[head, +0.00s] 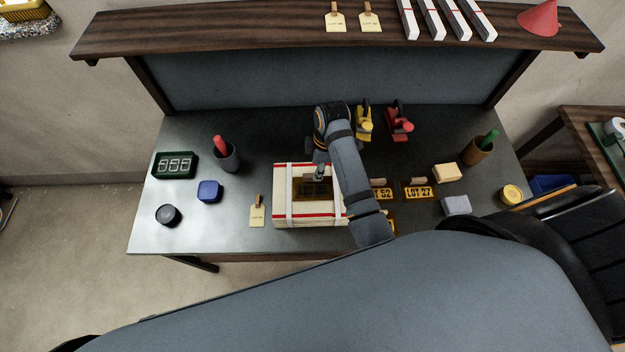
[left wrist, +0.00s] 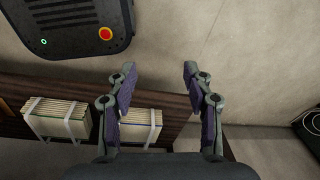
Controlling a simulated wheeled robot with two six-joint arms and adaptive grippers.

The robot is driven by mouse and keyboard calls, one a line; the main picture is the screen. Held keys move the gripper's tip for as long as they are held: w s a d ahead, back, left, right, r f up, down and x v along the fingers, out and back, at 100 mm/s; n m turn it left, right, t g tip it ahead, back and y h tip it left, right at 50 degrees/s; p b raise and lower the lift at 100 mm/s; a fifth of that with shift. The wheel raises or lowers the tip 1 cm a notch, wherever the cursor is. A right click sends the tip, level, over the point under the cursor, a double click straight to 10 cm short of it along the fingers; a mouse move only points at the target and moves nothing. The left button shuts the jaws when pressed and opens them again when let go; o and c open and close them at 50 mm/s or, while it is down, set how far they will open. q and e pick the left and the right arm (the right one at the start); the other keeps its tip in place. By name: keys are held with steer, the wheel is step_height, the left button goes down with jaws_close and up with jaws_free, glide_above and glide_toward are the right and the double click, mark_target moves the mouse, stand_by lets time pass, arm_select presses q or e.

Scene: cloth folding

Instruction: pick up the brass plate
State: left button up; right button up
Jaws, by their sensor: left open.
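Brass plates lie right of the crate: one marked LOT 52 (head: 380,194), one marked LOT 27 (head: 417,192), and one partly hidden by my arm (head: 391,222). A darker brass-coloured plate (head: 313,190) is on top of the pale crate (head: 283,222) with red edges and white straps. My right gripper (head: 320,175) points down over that plate; its fingertips are too small to tell open from shut, or touching from apart. My left gripper (left wrist: 158,72) is open and empty in the left wrist view, away from the table, and not identifiable in the head view.
The bench holds a green display (head: 175,165), blue box (head: 209,191), black round tin (head: 168,215), cups, and yellow (head: 364,122) and red (head: 399,124) tools behind my right arm. A wooden shelf (head: 220,30) overhangs the back.

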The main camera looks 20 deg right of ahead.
mark_target(313, 174)
steer(key=shift+w+f, duration=0.15)
steer(key=shift+f, duration=0.25)
steer(key=shift+w+a+f+p, duration=0.15)
steer(key=shift+a+f+p, duration=0.05)
steer(key=shift+f+p, duration=0.15)
steer(key=f, duration=0.2)
steer(key=f+p, duration=0.1)
steer(key=shift+a+f, duration=0.4)
steer(key=shift+w+f, duration=0.15)
steer(key=shift+f, duration=0.25)
steer(key=c, duration=0.9)
arm_select(q)
steer(key=shift+w+r, duration=1.1)
steer(key=shift+w, duration=0.1)
arm_select(e)
jaws_close()
steer(key=shift+r, duration=0.1)
